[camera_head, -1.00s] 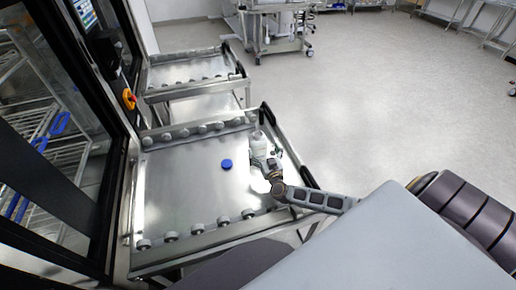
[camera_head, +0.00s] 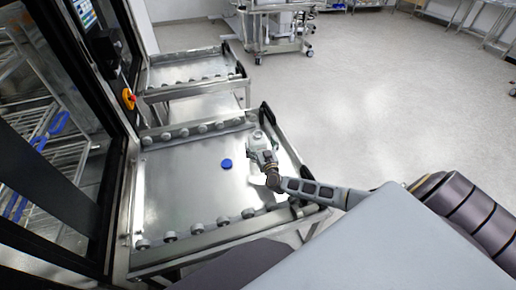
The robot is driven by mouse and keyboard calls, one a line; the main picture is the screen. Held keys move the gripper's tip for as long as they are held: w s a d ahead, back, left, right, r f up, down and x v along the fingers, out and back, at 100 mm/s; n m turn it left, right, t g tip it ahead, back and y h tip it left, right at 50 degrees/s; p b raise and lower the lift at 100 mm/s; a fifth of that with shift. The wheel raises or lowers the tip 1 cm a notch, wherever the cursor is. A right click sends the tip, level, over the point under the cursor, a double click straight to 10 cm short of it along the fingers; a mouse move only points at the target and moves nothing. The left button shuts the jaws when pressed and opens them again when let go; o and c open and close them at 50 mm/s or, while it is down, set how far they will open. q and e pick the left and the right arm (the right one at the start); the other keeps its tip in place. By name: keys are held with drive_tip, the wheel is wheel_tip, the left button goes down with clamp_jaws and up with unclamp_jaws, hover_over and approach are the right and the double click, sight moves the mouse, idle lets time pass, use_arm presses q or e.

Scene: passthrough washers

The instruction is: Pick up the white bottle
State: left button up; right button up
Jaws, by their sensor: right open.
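The white bottle (camera_head: 258,135) stands on the metal cart top (camera_head: 185,185), toward its far right side. Only its upper part shows; my right gripper hides the rest. My right gripper (camera_head: 261,153) is at the bottle, on its near side, with the jaws open. I cannot tell whether the fingers touch the bottle. My left gripper is not in view.
A blue round cap-like object (camera_head: 227,164) lies on the cart top left of the bottle. Grey rollers line its near and far edges. A glass-doored washer (camera_head: 60,130) stands at left, and a second cart (camera_head: 190,70) beyond.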

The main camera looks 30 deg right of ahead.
drive_tip(key=shift+w+d, duration=0.1)
drive_tip(key=shift+w, duration=0.2)
drive_tip(key=shift+c, duration=0.3)
drive_tip(key=c, duration=1.1)
drive_tip(key=shift+o, duration=0.2)
drive_tip(key=shift+r+p, duration=1.45)
drive_tip(key=shift+r, duration=3.55)
